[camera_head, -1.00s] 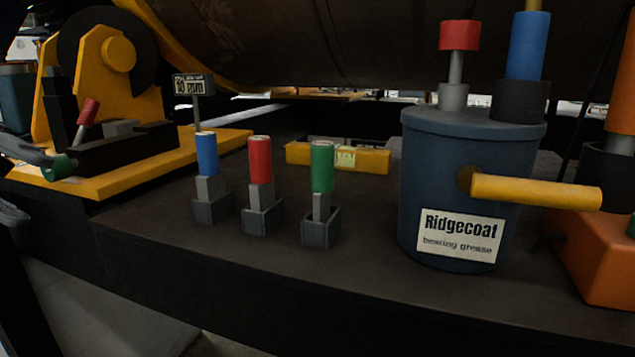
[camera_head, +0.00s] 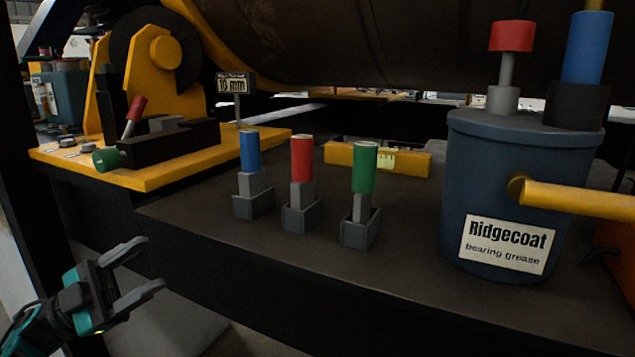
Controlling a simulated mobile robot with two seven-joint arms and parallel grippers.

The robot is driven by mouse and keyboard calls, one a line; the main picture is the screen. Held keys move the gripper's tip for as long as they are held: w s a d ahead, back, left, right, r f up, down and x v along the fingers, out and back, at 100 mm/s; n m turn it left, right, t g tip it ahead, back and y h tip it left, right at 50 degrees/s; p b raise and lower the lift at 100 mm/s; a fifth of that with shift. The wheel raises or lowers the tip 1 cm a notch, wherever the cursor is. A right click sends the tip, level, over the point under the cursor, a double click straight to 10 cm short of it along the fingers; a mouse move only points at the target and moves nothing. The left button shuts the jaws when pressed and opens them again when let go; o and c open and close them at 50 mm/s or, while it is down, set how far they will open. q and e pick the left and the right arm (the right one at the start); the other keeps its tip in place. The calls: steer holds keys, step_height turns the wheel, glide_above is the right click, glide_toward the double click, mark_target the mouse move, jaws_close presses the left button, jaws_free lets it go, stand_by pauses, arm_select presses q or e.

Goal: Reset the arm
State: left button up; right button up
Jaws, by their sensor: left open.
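My left gripper (camera_head: 148,266) is at the lower left, in front of and below the edge of the dark bench (camera_head: 300,258). Its two grey fingers are spread apart with nothing between them. It is clear of the yellow-based machine (camera_head: 165,178), which stands above and behind it. That machine carries a red-capped lever (camera_head: 135,108) and a green knob (camera_head: 106,159). My right gripper is not in view.
Blue (camera_head: 250,150), red (camera_head: 302,158) and green (camera_head: 363,168) handled pieces stand in grey holders. A blue grease drum (camera_head: 455,190) with a yellow handle (camera_head: 580,198) stands at right.

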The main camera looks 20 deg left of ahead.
arm_select(q)
steer(key=w+d+f+n+t+y, duration=0.1)
steer(key=w+d+f+n+y, duration=0.2)
steer(key=f+n+y, duration=0.55)
steer(key=w+d+f+n+t+y, duration=0.2)
steer(key=w+d+f+n+y, duration=0.3)
steer(key=f, duration=0.6)
steer(key=s+d+f+m+g+y, duration=0.1)
steer(key=s+d+f+g+y, duration=0.35)
steer(key=s+f, duration=0.9)
steer(key=w+d+f+n+g+h, duration=0.1)
steer(key=d+n, duration=0.4)
steer(key=d, duration=0.5)
steer(key=shift+w+d+g, duration=0.2)
steer(key=shift+w+g, duration=0.1)
steer(key=shift+g, duration=0.25)
